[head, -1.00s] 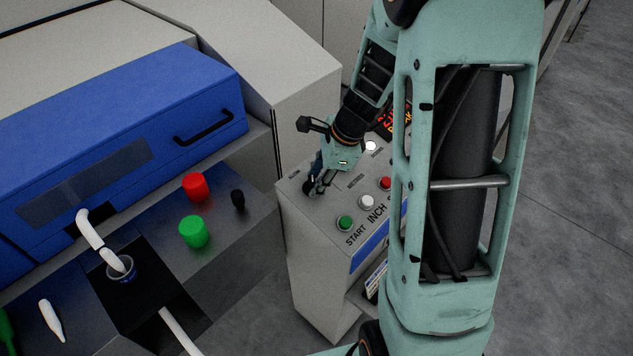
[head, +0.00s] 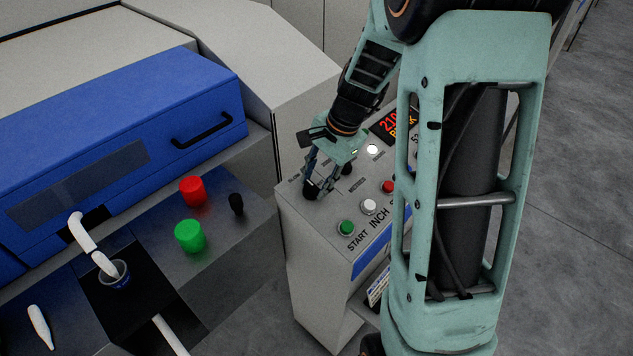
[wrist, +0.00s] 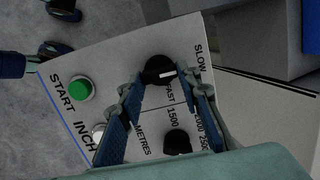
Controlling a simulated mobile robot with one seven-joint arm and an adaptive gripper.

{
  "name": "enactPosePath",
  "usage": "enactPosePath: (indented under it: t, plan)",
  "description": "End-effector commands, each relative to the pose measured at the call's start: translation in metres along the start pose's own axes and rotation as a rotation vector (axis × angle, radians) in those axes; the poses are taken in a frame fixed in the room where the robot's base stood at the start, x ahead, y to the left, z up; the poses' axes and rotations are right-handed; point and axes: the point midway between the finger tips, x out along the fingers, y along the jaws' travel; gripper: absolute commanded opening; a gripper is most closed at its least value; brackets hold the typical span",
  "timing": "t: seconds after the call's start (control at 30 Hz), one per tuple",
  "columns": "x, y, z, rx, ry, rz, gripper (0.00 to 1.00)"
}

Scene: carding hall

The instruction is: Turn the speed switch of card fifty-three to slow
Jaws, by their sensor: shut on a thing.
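The speed switch is a black knob (wrist: 158,68) on the sloping top of the control box, in the upper middle of the wrist view. It carries a white pointer line aimed to the right there, with SLOW printed up and right of it and FAST below it. My gripper (wrist: 161,80) has one finger on each side of this knob and is shut on it. In the head view my gripper (head: 314,187) reaches down to the near left corner of the panel and largely hides the knob. Which mark the pointer meets exactly is hard to tell.
A second black knob (wrist: 177,142) sits close beside, near the METRES label. Green (head: 346,227), white (head: 368,206) and red (head: 387,187) buttons line the panel's front. A lit display (head: 394,126) is behind. The blue-covered machine (head: 120,140) stands left.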

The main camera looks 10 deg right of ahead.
Motion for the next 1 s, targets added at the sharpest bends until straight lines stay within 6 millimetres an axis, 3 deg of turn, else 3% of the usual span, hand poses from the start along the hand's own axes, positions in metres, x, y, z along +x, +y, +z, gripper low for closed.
enactPosePath:
  t: [0.57, 0.6, 0.73, 1.0]
  plan:
    - [-0.0001, -0.0002, 0.0002, -0.033, 0.000, 0.005, 0.07]
    - [-0.0001, -0.0003, 0.0002, -0.033, 0.000, 0.005, 0.35]
    - [-0.0001, -0.0003, 0.0003, -0.032, 0.000, 0.004, 0.49]
    - [-0.0006, -0.0004, 0.0001, -0.030, 0.000, 0.004, 0.49]
